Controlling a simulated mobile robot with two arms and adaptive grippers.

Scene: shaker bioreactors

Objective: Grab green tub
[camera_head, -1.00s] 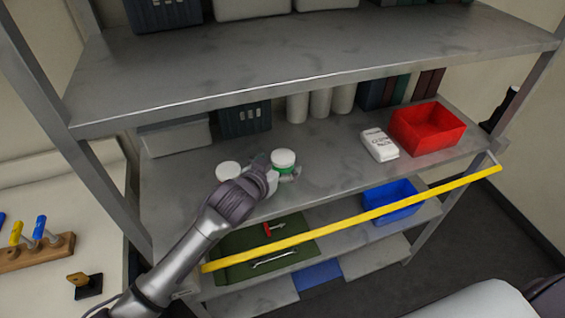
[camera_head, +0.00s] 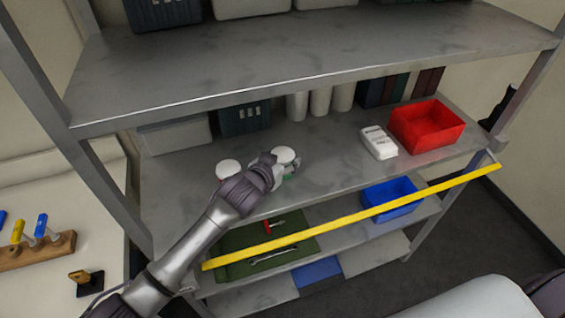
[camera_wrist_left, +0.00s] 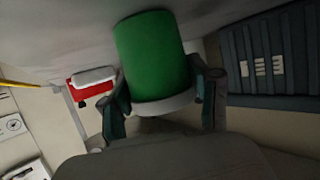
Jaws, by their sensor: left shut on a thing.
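The green tub (camera_head: 287,156) has a white lid and stands on the middle shelf of the grey rack. My left gripper (camera_head: 275,168) reaches in from the front left and covers part of it. In the left wrist view the green tub (camera_wrist_left: 155,55) sits between the two fingers of my left gripper (camera_wrist_left: 163,98), one at each side. The gripper is shut on it. The tub's white lid edge faces the palm. The right gripper is not in view.
Another white-lidded tub (camera_head: 228,168) stands just left of my gripper. A yellow bar (camera_head: 350,218) crosses the rack's front. The upper shelf (camera_head: 300,62) overhangs behind.

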